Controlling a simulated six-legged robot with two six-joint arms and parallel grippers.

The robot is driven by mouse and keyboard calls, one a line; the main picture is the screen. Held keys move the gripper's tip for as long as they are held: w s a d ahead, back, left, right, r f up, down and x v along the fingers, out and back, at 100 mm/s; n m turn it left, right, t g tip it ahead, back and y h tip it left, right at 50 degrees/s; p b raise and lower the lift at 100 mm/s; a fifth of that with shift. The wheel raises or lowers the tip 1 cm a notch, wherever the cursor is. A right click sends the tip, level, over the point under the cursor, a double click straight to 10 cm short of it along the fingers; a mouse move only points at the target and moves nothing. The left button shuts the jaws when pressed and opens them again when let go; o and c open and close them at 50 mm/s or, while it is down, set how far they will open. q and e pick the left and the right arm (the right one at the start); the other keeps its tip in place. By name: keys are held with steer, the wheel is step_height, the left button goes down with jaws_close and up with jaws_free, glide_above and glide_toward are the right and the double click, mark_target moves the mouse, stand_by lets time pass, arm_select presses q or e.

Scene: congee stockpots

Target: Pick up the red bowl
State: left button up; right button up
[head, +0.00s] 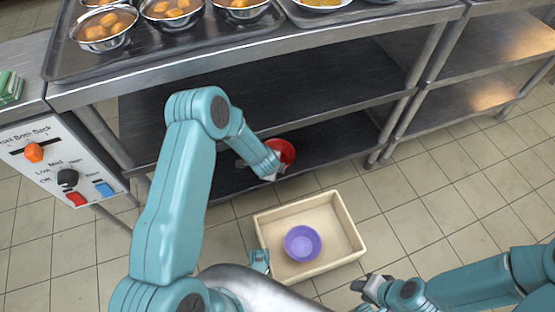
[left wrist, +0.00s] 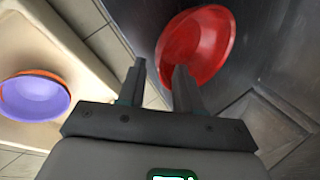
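The red bowl (head: 281,152) sits on the dark lower shelf of the steel table, partly hidden behind my left gripper (head: 262,170) in the head view. In the left wrist view the red bowl (left wrist: 196,46) lies just beyond the fingertips, and my left gripper (left wrist: 160,82) is open with an empty gap between its fingers. I cannot tell whether a finger touches the rim. My right gripper (head: 370,290) is low at the right of the crate in the head view; its fingers are too small to read.
A cream crate (head: 345,222) on the tiled floor holds a purple bowl (head: 302,243); an orange rim shows beneath it in the left wrist view (left wrist: 40,72). Steel bowls of food (head: 104,28) stand on a tray above. A control panel (head: 60,160) is at left.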

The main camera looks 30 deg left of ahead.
arm_select(q)
steer(key=b+x, duration=0.1)
steer(key=x, duration=0.4)
steer(key=shift+s+a+b, duration=0.1)
steer(key=shift+a+b, duration=0.05)
steer(key=shift+b, duration=0.15)
steer(key=shift+w+f, duration=0.15)
steer(key=shift+w, duration=0.05)
steer(key=shift+c, duration=0.4)
jaws_close()
